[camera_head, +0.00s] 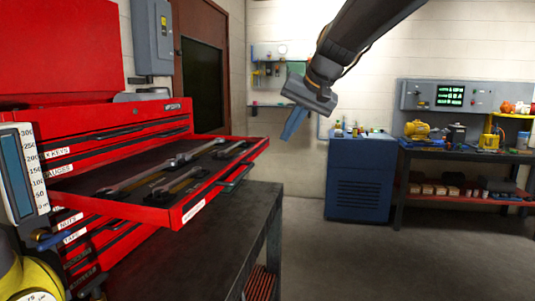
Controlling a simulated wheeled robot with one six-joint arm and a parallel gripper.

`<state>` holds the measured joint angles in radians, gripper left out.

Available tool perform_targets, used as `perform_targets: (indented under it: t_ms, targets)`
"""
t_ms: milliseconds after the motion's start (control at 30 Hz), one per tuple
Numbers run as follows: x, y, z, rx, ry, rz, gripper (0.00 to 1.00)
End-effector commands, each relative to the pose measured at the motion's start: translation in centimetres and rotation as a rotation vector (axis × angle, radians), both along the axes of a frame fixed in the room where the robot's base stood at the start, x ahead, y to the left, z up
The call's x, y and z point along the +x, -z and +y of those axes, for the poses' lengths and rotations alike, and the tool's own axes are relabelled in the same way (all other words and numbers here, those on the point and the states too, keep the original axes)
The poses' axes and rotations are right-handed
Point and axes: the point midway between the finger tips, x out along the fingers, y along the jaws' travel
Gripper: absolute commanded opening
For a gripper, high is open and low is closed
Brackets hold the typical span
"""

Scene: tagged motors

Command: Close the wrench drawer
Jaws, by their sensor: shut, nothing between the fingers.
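The wrench drawer (172,219) is a red drawer pulled far out of the red tool chest (70,134) on the left. Several wrenches (185,155) lie on its dark liner. A dark handle (236,179) runs along its front face, beside a white label. My gripper (290,130) is shut and empty. It hangs from the arm at the upper middle, to the right of the drawer's far front corner in the picture and apart from it, fingers pointing down and slightly left.
A dark bench (220,240) lies below the open drawer. A yellow device with a scale (30,280) stands at the near left. A blue cabinet (360,180) and a workbench (470,152) with a yellow motor (417,130) stand at the back right. The floor between is clear.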

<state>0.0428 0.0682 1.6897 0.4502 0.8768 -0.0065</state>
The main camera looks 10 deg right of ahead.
Motion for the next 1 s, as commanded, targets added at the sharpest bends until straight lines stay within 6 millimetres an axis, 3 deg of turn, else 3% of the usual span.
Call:
perform_targets:
  t_ms: [167, 567, 800, 1000]
  targets:
    - [1.0, 1.4, 0.7, 0.003, -0.001, 0.002, 0.00]
    - [4.9, 7.6, 3.1, 0.000, -0.002, 0.004, 0.00]
    - [6.0, 7.6, 6.1, 0.000, -0.003, 0.001, 0.00]
    - [6.4, 7.7, 6.8, 0.000, -0.001, -0.002, 0.00]
